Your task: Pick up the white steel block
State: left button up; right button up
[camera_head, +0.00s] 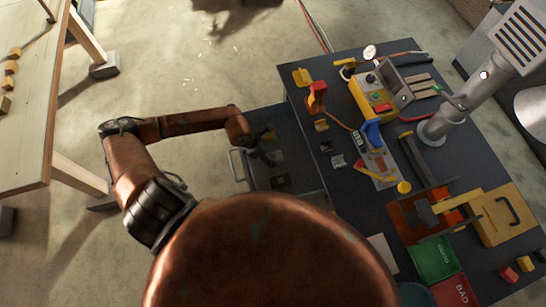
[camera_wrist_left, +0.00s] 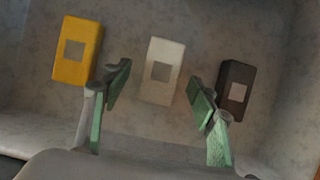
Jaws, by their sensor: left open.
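The white steel block (camera_wrist_left: 162,70), with a grey square on its top, lies on a grey floor in the left wrist view. A yellow block (camera_wrist_left: 77,50) lies to its left and a dark brown block (camera_wrist_left: 235,88) to its right, each apart from it. My left gripper (camera_wrist_left: 158,90) is open and empty. Its green-padded fingers show on either side of the white block's near end, the block lying beyond them. In the head view my left gripper (camera_head: 265,150) is over the open drawer (camera_head: 303,176); I cannot make out the white block there. My right gripper is not in view.
The dark workbench (camera_head: 318,85) right of the drawer is crowded with tools, a control box (camera_head: 374,98), a wooden box (camera_head: 503,213) and green and red trays. A grey lamp-like arm (camera_head: 465,100) rises at its right. A wooden table (camera_head: 30,130) stands at far left, with open floor between.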

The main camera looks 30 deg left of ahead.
pick_arm(q)
jog(key=shift+x, duration=1.05)
jog(key=c, duration=1.4)
